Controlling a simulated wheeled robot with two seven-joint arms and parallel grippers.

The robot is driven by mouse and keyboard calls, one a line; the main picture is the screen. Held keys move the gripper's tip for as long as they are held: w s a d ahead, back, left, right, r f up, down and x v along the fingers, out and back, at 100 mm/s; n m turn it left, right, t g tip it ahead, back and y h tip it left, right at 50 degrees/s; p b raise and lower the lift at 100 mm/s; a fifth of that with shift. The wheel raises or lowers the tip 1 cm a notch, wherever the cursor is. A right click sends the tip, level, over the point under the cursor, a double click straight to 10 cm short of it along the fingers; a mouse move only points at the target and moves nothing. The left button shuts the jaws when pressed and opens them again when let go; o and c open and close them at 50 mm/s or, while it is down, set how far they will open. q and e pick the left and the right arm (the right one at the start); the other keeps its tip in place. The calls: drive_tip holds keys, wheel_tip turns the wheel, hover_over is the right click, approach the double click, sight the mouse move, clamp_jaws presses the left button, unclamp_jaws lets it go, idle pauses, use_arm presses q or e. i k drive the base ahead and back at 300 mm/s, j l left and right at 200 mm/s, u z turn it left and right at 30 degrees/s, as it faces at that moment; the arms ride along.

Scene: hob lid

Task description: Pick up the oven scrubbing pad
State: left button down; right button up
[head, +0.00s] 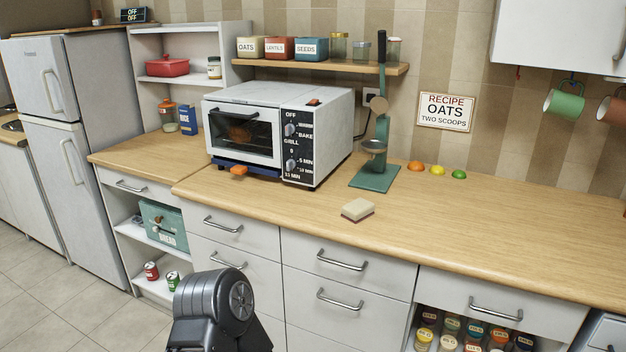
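The oven scrubbing pad appears to be the small block (357,210) with a pale top and a brownish lower layer. It lies flat on the wooden counter, near the front edge, to the right of the toaster oven (243,133). Nothing touches it. A dark grey part of my own arm shows at the bottom, left of centre, in front of the drawers and below the counter. Neither of my grippers shows in the head view.
A green stand with a tall lever (374,176) rises behind the pad. Orange, yellow and green round items (437,170) lie farther back to the right. The wooden counter (490,230) is clear right of the pad. Drawer handles (342,260) stick out below the counter edge.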

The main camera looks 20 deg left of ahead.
sight(358, 210)
drive_tip(key=i+j+z, duration=0.25)
drive_tip(key=j, duration=0.15)
drive_tip(key=j+z, duration=0.25)
drive_tip(key=j, duration=0.15)
drive_tip(key=i+j+z, duration=0.1)
drive_tip(key=j+z, duration=0.15)
drive_tip(key=j, duration=0.2)
